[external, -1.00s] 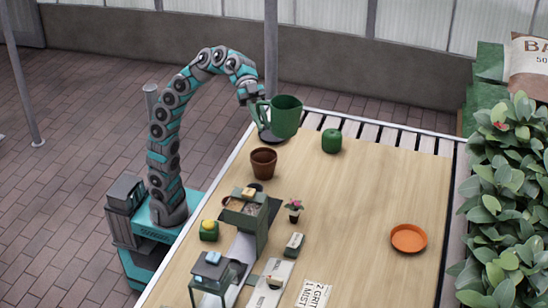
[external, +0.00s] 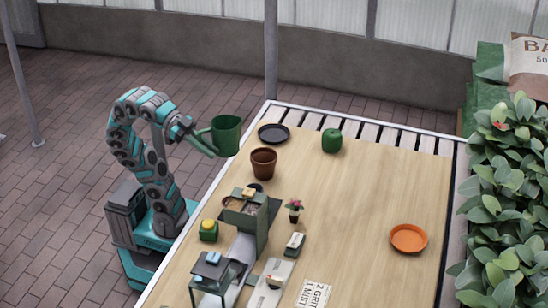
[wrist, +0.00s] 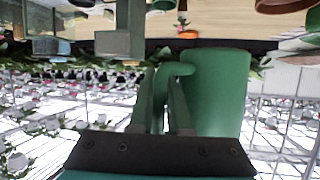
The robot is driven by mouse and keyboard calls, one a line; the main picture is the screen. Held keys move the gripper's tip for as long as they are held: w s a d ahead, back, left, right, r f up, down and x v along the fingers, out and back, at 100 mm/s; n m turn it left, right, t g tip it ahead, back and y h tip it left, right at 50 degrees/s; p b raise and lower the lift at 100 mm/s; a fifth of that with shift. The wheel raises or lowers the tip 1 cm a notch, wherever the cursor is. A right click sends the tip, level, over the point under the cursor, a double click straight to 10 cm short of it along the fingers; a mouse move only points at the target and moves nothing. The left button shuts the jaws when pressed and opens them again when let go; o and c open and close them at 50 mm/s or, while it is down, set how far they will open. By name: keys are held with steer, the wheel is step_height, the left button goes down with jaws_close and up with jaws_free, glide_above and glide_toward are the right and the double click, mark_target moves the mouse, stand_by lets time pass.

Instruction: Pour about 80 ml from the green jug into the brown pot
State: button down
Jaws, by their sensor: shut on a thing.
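The green jug (external: 229,138) is held up in the air just off the table's left edge, roughly upright with its rim on top. My gripper (external: 203,143) is shut on the jug's handle, on its left side. In the wrist view the jug (wrist: 218,95) fills the right of centre, with its handle between my gripper's fingers (wrist: 162,92). The brown pot (external: 263,165) stands upright on the table, to the right of and lower than the jug, apart from it. The jug's contents cannot be seen.
A dark saucer (external: 273,134) lies behind the pot, and a round green object (external: 331,141) stands to its right. A green-grey stand (external: 246,222) and a small potted flower (external: 294,211) are in front. The table's right half is mostly clear around an orange dish (external: 408,238).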

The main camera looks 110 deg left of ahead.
steer(key=shift+s+d+f+n+y+b, duration=0.1)
steer(key=shift+s+f+n+y+b, duration=0.2)
steer(key=shift+f, duration=2.15)
steer(key=shift+s+f+n+y+b, duration=0.1)
steer(key=shift+f+n+y, duration=0.3)
steer(key=shift+f, duration=2.05)
steer(key=shift+s+d+f+n+y+b, duration=0.15)
steer(key=shift+f+n+y, duration=0.2)
steer(key=shift+f, duration=2.1)
steer(key=shift+w+a+r, duration=0.1)
steer(key=shift+a+r, duration=0.05)
steer(key=shift+w+a+r+n+g, duration=0.2)
steer(key=shift+r+n, duration=0.1)
steer(key=shift+r, duration=0.1)
steer(key=shift+w+a+r+n+g, duration=0.1)
steer(key=shift+r+n+g, duration=0.15)
steer(key=shift+r, duration=0.1)
steer(key=shift+w+a+r+n+g+h, duration=0.3)
steer(key=shift+a+r+n+g+h, duration=0.2)
steer(key=shift+h, duration=0.15)
step_height(320, 180, up, 5)
steer(key=w+a+n+g+h+p, duration=0.2)
steer(key=p, duration=0.7)
steer(key=shift+a, duration=0.4)
steer(key=shift+w+a+r+g+h+p, duration=0.15)
steer(key=shift+r+g+h+p, duration=0.25)
steer(key=shift+p, duration=0.2)
